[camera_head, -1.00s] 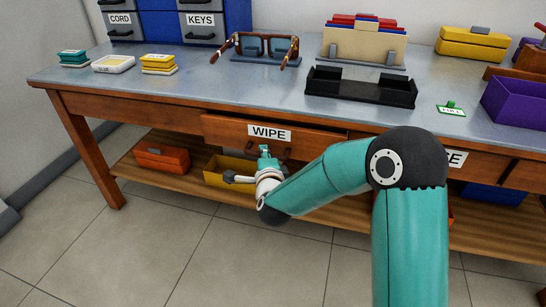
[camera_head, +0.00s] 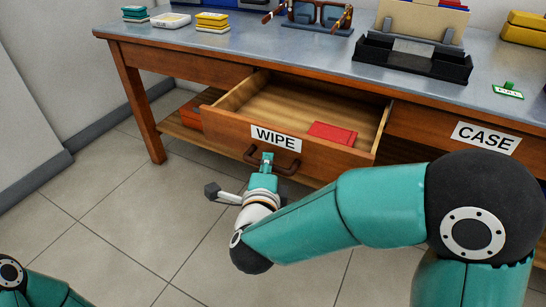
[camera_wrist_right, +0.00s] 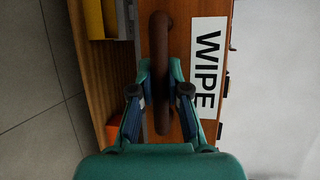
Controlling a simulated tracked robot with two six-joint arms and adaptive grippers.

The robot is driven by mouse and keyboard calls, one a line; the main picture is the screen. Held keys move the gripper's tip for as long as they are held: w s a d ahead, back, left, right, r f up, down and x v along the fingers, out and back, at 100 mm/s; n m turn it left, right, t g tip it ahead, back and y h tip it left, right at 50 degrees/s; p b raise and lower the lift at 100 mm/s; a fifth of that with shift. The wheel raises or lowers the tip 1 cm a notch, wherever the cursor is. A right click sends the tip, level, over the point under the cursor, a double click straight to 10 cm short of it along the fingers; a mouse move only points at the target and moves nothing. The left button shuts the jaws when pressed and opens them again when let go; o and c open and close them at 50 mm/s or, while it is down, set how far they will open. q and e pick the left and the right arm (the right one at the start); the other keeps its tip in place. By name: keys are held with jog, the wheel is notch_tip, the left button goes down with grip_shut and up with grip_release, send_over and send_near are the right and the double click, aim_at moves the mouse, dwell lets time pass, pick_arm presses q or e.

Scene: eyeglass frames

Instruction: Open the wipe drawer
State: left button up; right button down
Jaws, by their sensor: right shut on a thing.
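The wipe drawer (camera_head: 232,126) is a wooden drawer under the workbench, labelled WIPE, and it stands well pulled out. A flat red item (camera_head: 333,133) lies inside it toward the right. Its brown bar handle (camera_head: 288,166) is on the front panel. My right gripper (camera_head: 267,160) is at the handle and shut on it. In the right wrist view the fingers (camera_wrist_right: 161,92) sit on both sides of the handle (camera_wrist_right: 162,60), beside the WIPE label (camera_wrist_right: 207,70). My left gripper is out of view; only part of my left arm shows at the bottom left.
The CASE drawer (camera_head: 430,122) to the right is shut. A black tray (camera_head: 425,62), glasses on a stand (camera_head: 318,16) and small stacked boxes (camera_head: 212,20) stand on the benchtop. An orange bin (camera_head: 190,113) is on the lower shelf. The floor in front is clear.

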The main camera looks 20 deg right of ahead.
jog(key=shift+s+a+f, duration=0.15)
jog(key=shift+s+f, duration=0.1)
jog(key=shift+s, duration=0.15)
jog(key=c, duration=1.1)
grip_release()
jog(key=shift+c, duration=0.2)
jog(key=shift+r, duration=0.1)
jog(key=shift+a, duration=0.15)
jog(key=v, duration=0.7)
jog(key=shift+s, duration=0.2)
